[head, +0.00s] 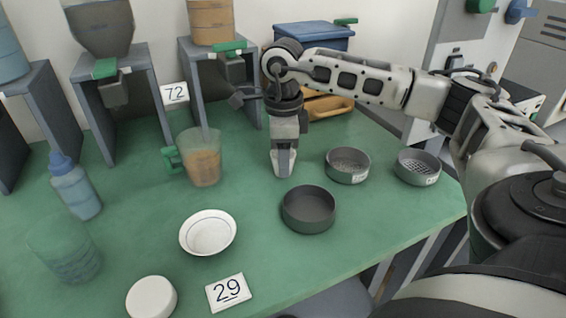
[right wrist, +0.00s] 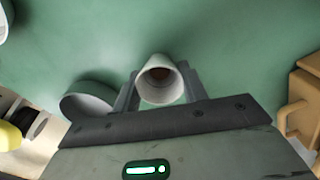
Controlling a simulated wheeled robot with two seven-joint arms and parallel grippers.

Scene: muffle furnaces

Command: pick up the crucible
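The crucible (right wrist: 160,88) is a small, pale, tapering cup with a brownish inside, seen from above in the right wrist view. My right gripper (right wrist: 160,82) points down with one finger on each side of it, and both fingers appear to touch its wall. In the head view my right gripper (head: 283,165) is low over the green bench, and the crucible is mostly hidden between its fingers. I cannot tell whether the crucible's base rests on the bench. My left gripper is not in view.
A dark round pan (head: 308,210) and two sieves (head: 347,165) (head: 418,167) lie close by. A beaker with tan contents (head: 203,160), a white bowl (head: 208,232), a wash bottle (head: 75,187), a white lid (head: 151,298) and a "29" card (head: 228,292) are on the left.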

